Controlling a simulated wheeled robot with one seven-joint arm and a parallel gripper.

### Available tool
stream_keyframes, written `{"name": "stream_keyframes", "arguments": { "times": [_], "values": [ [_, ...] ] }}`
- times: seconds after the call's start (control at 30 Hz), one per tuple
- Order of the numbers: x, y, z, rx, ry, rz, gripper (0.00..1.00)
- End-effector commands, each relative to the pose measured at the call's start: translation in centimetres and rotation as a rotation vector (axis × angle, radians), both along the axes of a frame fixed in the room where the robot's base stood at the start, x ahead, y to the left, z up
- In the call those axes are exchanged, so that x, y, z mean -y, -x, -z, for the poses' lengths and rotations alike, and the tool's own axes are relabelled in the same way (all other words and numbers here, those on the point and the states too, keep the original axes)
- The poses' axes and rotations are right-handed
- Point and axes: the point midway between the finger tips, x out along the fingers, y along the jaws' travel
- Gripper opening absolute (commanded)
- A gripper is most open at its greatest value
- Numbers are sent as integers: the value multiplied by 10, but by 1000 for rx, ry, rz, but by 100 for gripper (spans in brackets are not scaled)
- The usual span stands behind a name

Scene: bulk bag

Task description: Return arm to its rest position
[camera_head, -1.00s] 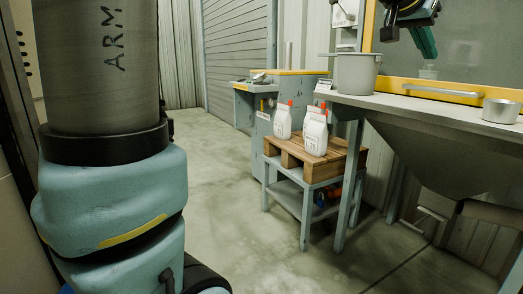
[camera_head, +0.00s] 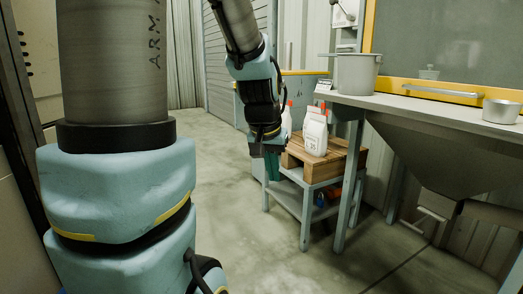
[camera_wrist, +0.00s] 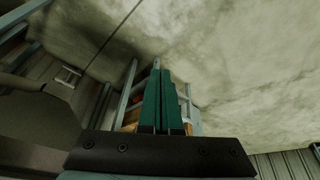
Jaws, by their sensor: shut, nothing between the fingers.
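My gripper (camera_head: 271,164) hangs pointing down in the head view, in front of the low stand with the white bags. Its green fingers also show in the wrist view (camera_wrist: 161,98), side by side and shut with nothing between them. My arm comes down from the top of the head view to the gripper. It covers part of the left bag and of the wooden pallet behind.
Two white bags with red caps, the right one clear (camera_head: 314,132) and the left one (camera_head: 287,120) partly hidden, stand on a wooden pallet (camera_head: 345,157). A grey pot (camera_head: 356,74) and a metal cup (camera_head: 500,111) stand on the hopper bench at right. The concrete floor (camera_head: 225,200) is open.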

Motion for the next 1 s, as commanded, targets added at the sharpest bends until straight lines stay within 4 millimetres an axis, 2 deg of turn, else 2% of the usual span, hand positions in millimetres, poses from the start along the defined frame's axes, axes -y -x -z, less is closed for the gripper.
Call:
{"name": "stream_keyframes", "arguments": {
  "times": [0.03, 0.1, 0.33, 0.37, 0.4, 0.67, 1.0],
  "values": [
    [-20, 12, 15, -38, -17, -44, 0],
    [-43, 27, 32, -82, -36, -97, 0],
    [-101, 84, 75, -218, -82, -248, 0],
    [-97, 80, 57, -207, -80, -240, 0],
    [-96, 79, 47, -205, -79, -237, 0],
    [-95, 78, -9, -203, -79, -233, 0],
    [-95, 77, -117, -203, -79, -233, 0]
  ]
}}
